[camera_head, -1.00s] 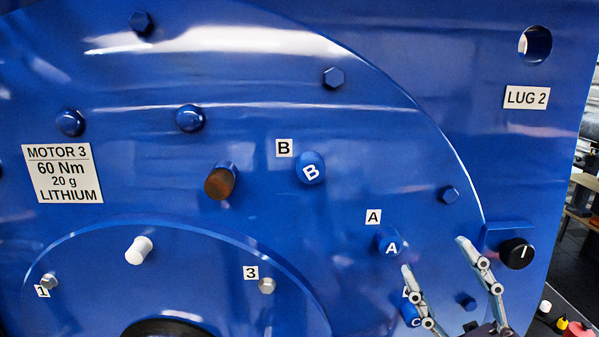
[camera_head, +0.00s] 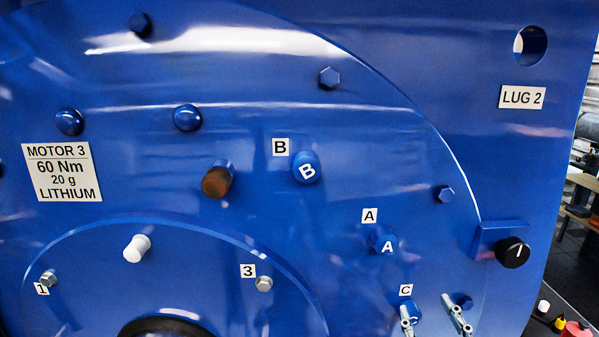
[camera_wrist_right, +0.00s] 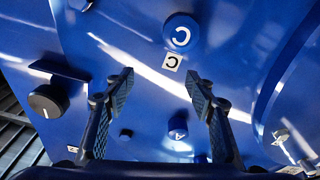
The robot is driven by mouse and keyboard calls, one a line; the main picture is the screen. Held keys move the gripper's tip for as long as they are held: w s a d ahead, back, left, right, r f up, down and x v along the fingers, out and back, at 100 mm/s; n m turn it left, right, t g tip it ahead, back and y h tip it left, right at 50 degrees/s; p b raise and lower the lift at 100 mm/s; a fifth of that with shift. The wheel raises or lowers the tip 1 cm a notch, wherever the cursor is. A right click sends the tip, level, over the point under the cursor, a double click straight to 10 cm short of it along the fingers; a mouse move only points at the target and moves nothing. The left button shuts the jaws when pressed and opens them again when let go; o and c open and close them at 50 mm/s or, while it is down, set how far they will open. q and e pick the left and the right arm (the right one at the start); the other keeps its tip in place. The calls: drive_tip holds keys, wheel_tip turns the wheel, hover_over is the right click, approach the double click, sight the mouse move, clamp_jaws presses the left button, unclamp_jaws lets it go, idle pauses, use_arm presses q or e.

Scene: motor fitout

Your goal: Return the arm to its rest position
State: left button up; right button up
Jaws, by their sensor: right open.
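My right gripper (camera_head: 432,318) is at the bottom edge of the head view, in front of the blue motor panel (camera_head: 380,110), with only its fingertips in the picture. In the right wrist view my right gripper (camera_wrist_right: 162,88) is open, and nothing is between its fingers. In that view the blue cap C (camera_wrist_right: 182,32) lies beyond the fingertips, and cap A (camera_wrist_right: 178,131) lies between and beyond the fingers. I cannot tell how far the fingers are from the panel. My left gripper is not in view.
A black knob (camera_head: 512,252) on a blue bracket sticks out right of the fingers. Caps A (camera_head: 383,239) and B (camera_head: 305,167), a brown plug (camera_head: 217,180), a white plug (camera_head: 137,248) and several bolts also protrude. Small bottles (camera_head: 559,324) stand at lower right.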

drive_tip(key=s+f+m+g+h, duration=0.1)
drive_tip(key=s+f+g, duration=0.4)
drive_tip(key=f, duration=0.4)
drive_tip(key=s+f+m+g+h, duration=0.1)
drive_tip(key=s+f+g, duration=0.35)
drive_tip(key=f, duration=0.55)
drive_tip(key=s+a+f+g, duration=0.2)
drive_tip(key=s+f+g, duration=0.15)
drive_tip(key=s, duration=0.45)
drive_tip(key=s+a+f+g, duration=0.25)
drive_tip(key=s+f, duration=0.25)
drive_tip(key=s, duration=0.4)
wheel_tip(320, 180, down, 25)
drive_tip(key=s+g, duration=0.2)
drive_tip(key=s+d+f, duration=0.2)
drive_tip(key=s+f, duration=0.6)
drive_tip(key=s+d+f+g, duration=0.1)
drive_tip(key=s+f, duration=0.7)
drive_tip(key=shift+s+d+f+y, duration=0.25)
drive_tip(key=shift+s+d+y, duration=0.05)
drive_tip(key=shift+s+d, duration=0.1)
